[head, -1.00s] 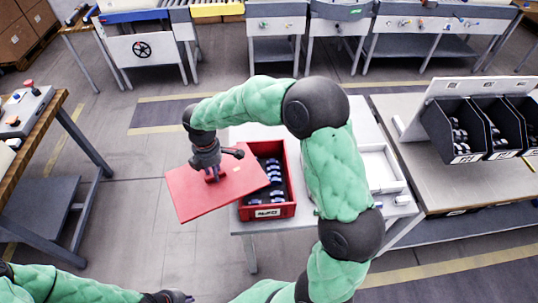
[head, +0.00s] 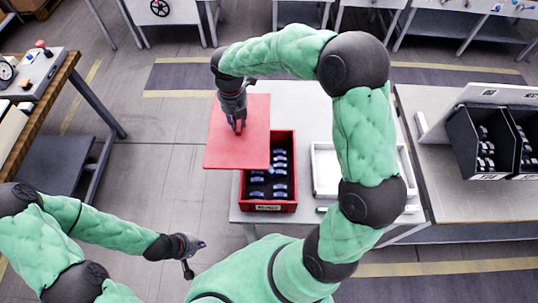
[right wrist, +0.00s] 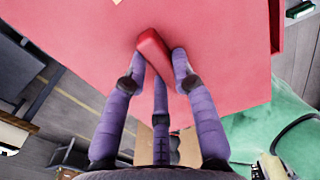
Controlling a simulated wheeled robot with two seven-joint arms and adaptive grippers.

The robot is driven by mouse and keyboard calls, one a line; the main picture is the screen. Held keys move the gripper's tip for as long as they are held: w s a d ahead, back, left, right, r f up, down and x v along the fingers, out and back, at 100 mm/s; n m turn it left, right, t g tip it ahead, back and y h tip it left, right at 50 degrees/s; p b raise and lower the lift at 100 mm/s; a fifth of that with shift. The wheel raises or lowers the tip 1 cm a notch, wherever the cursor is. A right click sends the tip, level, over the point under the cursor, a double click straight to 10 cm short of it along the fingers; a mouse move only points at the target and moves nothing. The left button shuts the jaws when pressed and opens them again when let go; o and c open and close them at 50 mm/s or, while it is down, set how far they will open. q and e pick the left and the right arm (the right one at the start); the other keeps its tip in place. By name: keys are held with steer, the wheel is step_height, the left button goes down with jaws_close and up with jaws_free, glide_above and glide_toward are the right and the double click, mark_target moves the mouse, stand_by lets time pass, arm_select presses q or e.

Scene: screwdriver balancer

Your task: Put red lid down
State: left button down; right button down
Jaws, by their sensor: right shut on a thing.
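The red lid (head: 222,151) is a flat red plate with a raised handle (right wrist: 152,50) in its middle. My right gripper (head: 238,127) is shut on this handle and holds the lid up, over the left edge of the red crate (head: 268,207). In the right wrist view the fingers of my right gripper (right wrist: 160,72) close around the handle, and the lid (right wrist: 222,40) fills the upper part. The crate is open and holds several dark and pale parts. My left gripper (head: 188,258) hangs empty at lower left, clear of the table; its fingers are too small to judge.
The crate stands on a light table (head: 310,104) beside a white tray (head: 326,168). A bench with black bins (head: 484,145) is at the right. A wooden-topped bench (head: 40,90) stands at the left. Bare floor lies between the left bench and the table.

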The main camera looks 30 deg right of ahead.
mark_target(253, 134)
steer(key=s+d+f, duration=0.1)
steer(key=s+d, duration=0.1)
steer(key=s, duration=0.1)
steer(key=s+d+f, duration=0.1)
steer(key=s, duration=0.1)
steer(key=shift+s+f+b, duration=0.15)
steer(key=shift+f+b, duration=0.15)
steer(key=s+f, duration=0.1)
steer(key=s+d+f, duration=0.1)
steer(key=f, duration=0.1)
steer(key=s+d+f+b, duration=0.1)
steer(key=s+f, duration=0.1)
steer(key=shift+f, duration=0.15)
steer(key=shift+s+d+f+b, duration=0.1)
steer(key=shift+s+f+b, duration=0.15)
steer(key=shift+f, duration=0.7)
steer(key=shift+s+d+f+b, duration=0.1)
steer(key=shift+f+b, duration=0.2)
steer(key=shift+f, duration=0.65)
steer(key=shift+f, duration=0.2)
steer(key=c, duration=1)
jaws_free()
steer(key=shift+r, duration=0.1)
